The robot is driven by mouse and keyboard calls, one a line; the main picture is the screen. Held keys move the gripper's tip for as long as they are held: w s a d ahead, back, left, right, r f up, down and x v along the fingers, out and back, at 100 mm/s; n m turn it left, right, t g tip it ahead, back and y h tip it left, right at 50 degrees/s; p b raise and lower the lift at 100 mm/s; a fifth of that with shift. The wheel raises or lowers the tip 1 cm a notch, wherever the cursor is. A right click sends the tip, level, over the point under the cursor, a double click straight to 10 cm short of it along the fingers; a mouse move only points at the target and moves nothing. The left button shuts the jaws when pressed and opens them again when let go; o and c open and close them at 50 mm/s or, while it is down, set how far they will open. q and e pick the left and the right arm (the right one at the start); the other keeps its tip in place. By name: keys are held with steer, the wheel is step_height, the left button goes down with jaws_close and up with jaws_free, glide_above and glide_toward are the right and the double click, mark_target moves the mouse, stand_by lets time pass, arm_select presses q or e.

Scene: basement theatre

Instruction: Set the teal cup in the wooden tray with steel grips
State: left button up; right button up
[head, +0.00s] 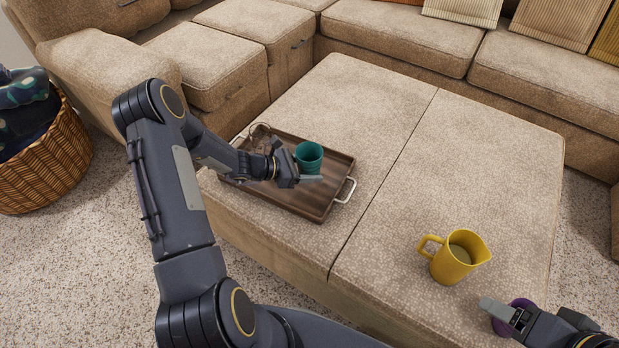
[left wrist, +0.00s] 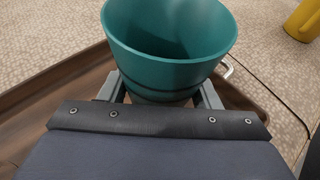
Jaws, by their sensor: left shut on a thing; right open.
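The teal cup (head: 309,158) is upright over the middle of the wooden tray with steel grips (head: 318,205). My left gripper (head: 300,181) is shut on the cup, low on its side; in the left wrist view the cup (left wrist: 170,45) stands between the two fingers (left wrist: 165,92). I cannot tell whether the cup's base touches the tray floor. The tray (left wrist: 60,88) also shows around the cup in the left wrist view. My right gripper (head: 503,311) is open at the lower right, beside a purple object (head: 513,325) that it partly hides.
The tray lies on a large beige ottoman (head: 400,150). A wire-like item (head: 258,138) is at the tray's far left corner. A yellow pitcher (head: 455,259) stands on the ottoman's near right part. Sofas (head: 400,32) surround the ottoman, and a wicker basket (head: 45,165) stands at left.

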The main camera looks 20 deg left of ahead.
arm_select(q)
steer(key=f+b, duration=0.1)
steer(key=f, duration=0.1)
steer(key=w+f+b, duration=0.1)
steer(key=f, duration=0.1)
steer(key=shift+f, duration=0.15)
steer(key=shift+f, duration=0.1)
steer(key=o, duration=1)
steer(key=shift+o, duration=0.2)
